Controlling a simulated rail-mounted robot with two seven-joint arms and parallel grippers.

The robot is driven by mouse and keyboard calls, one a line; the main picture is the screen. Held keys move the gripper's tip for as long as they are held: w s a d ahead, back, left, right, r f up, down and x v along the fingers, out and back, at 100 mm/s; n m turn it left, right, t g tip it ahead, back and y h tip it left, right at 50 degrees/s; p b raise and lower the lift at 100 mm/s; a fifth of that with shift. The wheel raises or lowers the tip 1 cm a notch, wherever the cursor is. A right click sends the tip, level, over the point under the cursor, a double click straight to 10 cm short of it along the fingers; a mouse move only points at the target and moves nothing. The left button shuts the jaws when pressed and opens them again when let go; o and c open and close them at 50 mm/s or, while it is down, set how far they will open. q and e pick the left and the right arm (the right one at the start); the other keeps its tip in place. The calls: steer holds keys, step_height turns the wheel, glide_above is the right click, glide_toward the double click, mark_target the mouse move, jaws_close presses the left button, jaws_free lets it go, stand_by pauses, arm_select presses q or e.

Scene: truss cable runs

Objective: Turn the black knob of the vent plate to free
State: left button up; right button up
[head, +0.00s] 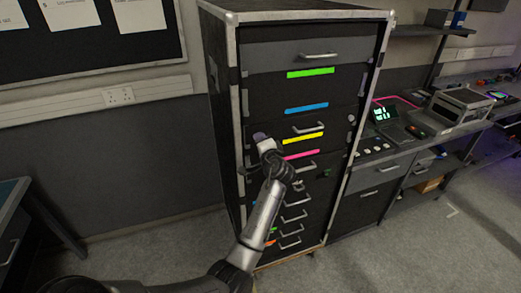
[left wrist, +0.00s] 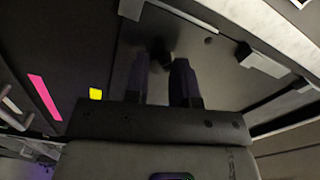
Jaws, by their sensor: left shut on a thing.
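My left gripper (head: 261,137) reaches up to the left part of the dark cabinet front in the head view. In the left wrist view its two fingers (left wrist: 161,75) point at a dark plate (left wrist: 215,68), which looks like the vent plate. A small black knob (left wrist: 167,58) shows at the fingertips, and the gripper is shut on it. The knob is dark and partly hidden by the fingers, so its turn angle cannot be read. In the head view the gripper and wrist cover the knob. My right gripper is not in view.
The tall cabinet (head: 226,111) has several drawers with handles and coloured strips, such as a pink strip (head: 300,155). A workbench with devices (head: 462,104) stands to the right. A pale frame edge (left wrist: 275,25) and a bracket (left wrist: 262,60) lie right of the fingers.

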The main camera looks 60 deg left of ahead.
arm_select(q)
steer(key=n+b, duration=0.6)
stand_by(0.3)
steer(key=shift+n, duration=0.3)
steer(key=o, duration=0.9)
steer(key=shift+d, duration=0.1)
